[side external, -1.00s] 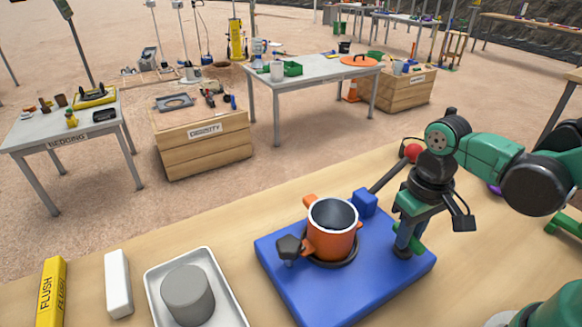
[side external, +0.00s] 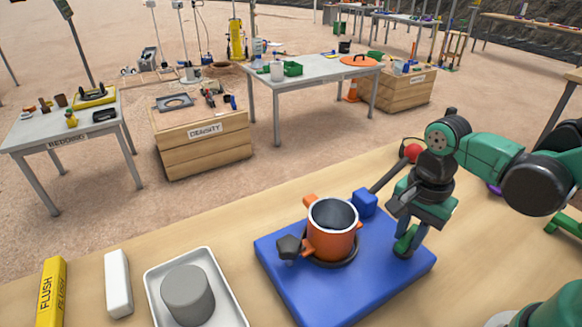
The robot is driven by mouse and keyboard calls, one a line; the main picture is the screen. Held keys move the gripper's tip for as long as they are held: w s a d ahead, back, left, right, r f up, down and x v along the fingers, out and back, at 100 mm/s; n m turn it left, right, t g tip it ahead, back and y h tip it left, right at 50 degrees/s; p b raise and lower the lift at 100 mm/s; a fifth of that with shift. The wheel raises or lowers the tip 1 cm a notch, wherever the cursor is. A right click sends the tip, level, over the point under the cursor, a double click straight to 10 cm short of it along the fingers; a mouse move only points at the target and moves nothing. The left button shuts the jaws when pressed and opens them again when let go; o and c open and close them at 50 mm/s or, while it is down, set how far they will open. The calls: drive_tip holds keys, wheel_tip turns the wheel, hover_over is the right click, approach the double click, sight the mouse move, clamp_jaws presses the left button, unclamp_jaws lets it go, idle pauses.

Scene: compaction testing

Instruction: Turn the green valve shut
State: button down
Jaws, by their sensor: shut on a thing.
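The green valve (side external: 405,240) is a small green handle near the right corner of the blue base (side external: 310,292). My gripper (side external: 407,238) points down over it from above and is shut on it, with a finger on either side. The fingers and wrist hide part of the handle and its stem. An orange cylinder (side external: 330,232) with a dark open top stands on a dark ring on the same base, to the left of my gripper and apart from it.
A dark knob (side external: 289,247) and a blue block (side external: 364,202) with a dark rod flank the cylinder. A metal tray (side external: 222,300) with a grey puck, a white block (side external: 117,284) and a yellow FLUSH bar (side external: 52,292) lie to the left.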

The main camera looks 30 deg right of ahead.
sight(410, 235)
drive_tip(key=shift+m, duration=0.9)
drive_tip(key=c, duration=0.9)
unclamp_jaws()
drive_tip(key=shift+o, duration=0.2)
drive_tip(key=shift+r, duration=0.1)
drive_tip(key=shift+r, duration=2.95)
wheel_tip(410, 235, up, 5)
drive_tip(key=w+f+n+t, duration=0.1)
drive_tip(key=n+t, duration=0.1)
drive_tip(key=n, duration=0.3)
drive_tip(key=w+f+n+t, duration=0.1)
drive_tip(key=n+t, duration=0.1)
drive_tip(key=n, duration=0.4)
drive_tip(key=w+f+n+t, duration=0.1)
drive_tip(key=w+n+t, duration=0.1)
drive_tip(key=n, duration=0.3)
drive_tip(key=shift+w+d+n+t, duration=0.1)
drive_tip(key=shift+d+n+t, duration=0.3)
drive_tip(key=shift+t, duration=0.1)
